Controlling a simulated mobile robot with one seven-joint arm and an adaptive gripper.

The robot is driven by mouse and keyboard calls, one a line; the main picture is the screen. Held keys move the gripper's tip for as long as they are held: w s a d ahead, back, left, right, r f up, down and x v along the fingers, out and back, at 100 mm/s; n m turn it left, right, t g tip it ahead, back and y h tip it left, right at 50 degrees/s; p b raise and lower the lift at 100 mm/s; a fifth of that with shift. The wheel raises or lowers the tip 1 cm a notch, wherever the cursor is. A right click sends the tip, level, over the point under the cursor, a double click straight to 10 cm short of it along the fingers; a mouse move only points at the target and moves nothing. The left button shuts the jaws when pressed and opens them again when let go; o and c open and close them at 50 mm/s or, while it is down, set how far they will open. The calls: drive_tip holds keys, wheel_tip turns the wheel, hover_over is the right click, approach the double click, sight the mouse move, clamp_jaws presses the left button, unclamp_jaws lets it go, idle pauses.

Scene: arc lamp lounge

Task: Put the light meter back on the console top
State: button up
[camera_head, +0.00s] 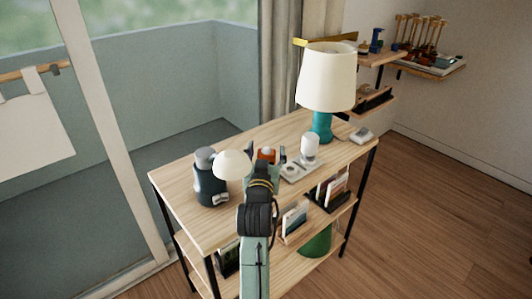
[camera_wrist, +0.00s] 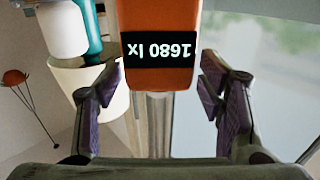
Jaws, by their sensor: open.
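The light meter is an orange device with a black display reading "1680 lx"; it shows upside down at the top of the wrist view (camera_wrist: 160,18). In the head view its orange body (camera_head: 267,154) shows at my gripper's fingers, over the middle of the wooden console top (camera_head: 180,182). My gripper (camera_head: 264,160) is open, with one finger on each side of the meter. In the wrist view my gripper (camera_wrist: 160,75) shows gaps between both fingers and the meter. The meter's base is hidden, so I cannot tell whether it rests on the top.
A dark cylindrical device (camera_head: 208,180) and a white dome (camera_head: 232,164) stand left of my gripper. A white-capped item (camera_head: 310,148) and a teal table lamp (camera_head: 322,126) stand right. The console's front left corner is bare. Books (camera_head: 293,222) sit on the shelf below.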

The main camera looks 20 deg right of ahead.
drive_tip(key=b+v, duration=0.2)
drive_tip(key=v, duration=0.7)
drive_tip(key=shift+s+a, duration=0.15)
drive_tip(key=shift+s, duration=0.1)
drive_tip(key=p+v, duration=0.2)
drive_tip(key=p, duration=0.1)
drive_tip(key=shift+s+a+r, duration=0.1)
drive_tip(key=shift+s+r, duration=0.1)
